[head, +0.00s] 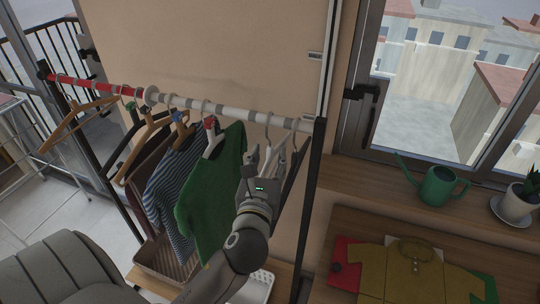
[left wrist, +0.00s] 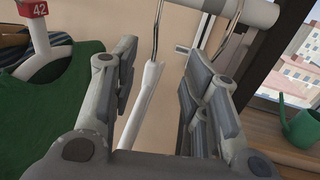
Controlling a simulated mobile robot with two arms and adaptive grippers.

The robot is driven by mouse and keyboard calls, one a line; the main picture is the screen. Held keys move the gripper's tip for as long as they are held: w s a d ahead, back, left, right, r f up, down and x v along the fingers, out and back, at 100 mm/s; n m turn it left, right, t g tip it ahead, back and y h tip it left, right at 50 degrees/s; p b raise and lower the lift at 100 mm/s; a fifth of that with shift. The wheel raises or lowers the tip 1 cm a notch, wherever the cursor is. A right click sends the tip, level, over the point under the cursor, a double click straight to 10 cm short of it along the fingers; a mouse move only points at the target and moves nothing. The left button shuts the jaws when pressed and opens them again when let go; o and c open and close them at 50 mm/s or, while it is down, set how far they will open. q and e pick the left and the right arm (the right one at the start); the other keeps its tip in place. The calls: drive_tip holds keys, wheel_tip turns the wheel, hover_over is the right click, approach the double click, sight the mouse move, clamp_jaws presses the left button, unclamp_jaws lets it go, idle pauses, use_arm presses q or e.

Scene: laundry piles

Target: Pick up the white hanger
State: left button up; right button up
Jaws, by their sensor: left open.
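An empty white hanger (head: 268,152) hangs near the right end of the clothes rail, partly hidden behind my left gripper. In the left wrist view the white hanger (left wrist: 139,108) shows between the two fingers, nearer the left one, with its metal hook going up to the rail. My left gripper (head: 266,162) is open just in front of it. In the left wrist view the gripper (left wrist: 160,75) has its fingers apart on either side of the hanger, not closed on it. My right gripper is not in view.
A green shirt (head: 217,185) on another white hanger hangs just left of my gripper. A striped shirt (head: 170,190) and wooden hangers are farther left on the rail (head: 235,112). A dark rail post (head: 310,200) stands close on the right. A green watering can (head: 437,186) sits on the sill.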

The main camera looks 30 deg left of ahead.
sight(270, 145)
use_arm(q)
drive_tip(key=shift+w+a, duration=0.35)
drive_tip(key=shift+w, duration=0.3)
drive_tip(key=p+x, duration=0.2)
drive_tip(key=x, duration=0.2)
drive_tip(key=shift+a+f, duration=0.15)
drive_tip(key=shift+a, duration=0.15)
drive_tip(key=shift+w+a+f, duration=0.1)
drive_tip(key=shift+w+a, duration=0.05)
drive_tip(key=shift+w, duration=0.3)
drive_tip(key=shift+c, duration=0.6)
drive_tip(key=c, duration=0.7)
clamp_jaws()
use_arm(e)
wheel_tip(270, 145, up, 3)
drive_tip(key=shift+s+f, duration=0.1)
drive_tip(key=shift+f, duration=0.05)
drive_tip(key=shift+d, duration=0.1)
